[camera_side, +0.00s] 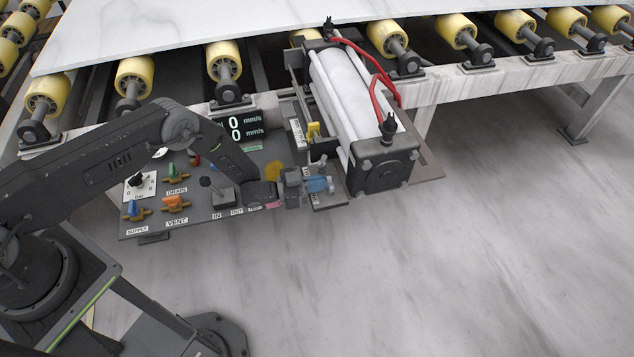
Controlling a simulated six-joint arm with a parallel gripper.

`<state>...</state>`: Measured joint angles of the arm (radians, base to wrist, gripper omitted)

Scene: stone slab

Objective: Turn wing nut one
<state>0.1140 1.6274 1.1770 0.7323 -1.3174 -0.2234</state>
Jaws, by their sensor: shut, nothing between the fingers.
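My gripper (306,187) is at the right end of the control panel (222,208), beside the black end block of the white cylinder (345,95). Its fingers are shut with nothing held between them. A yellow winged piece (314,131) stands farther back on the plate beside the cylinder. No readable mark shows which piece is wing nut one. My gripper and wrist hide part of the panel's right side.
The panel carries a blue supply valve (133,209), an orange vent valve (174,203), a green drain valve (173,171), a black-knobbed lever (206,183) and a speed display (243,127). Red hoses (378,85) arch over the cylinder. A stone slab (160,35) and yellow rollers lie behind. The floor at right is clear.

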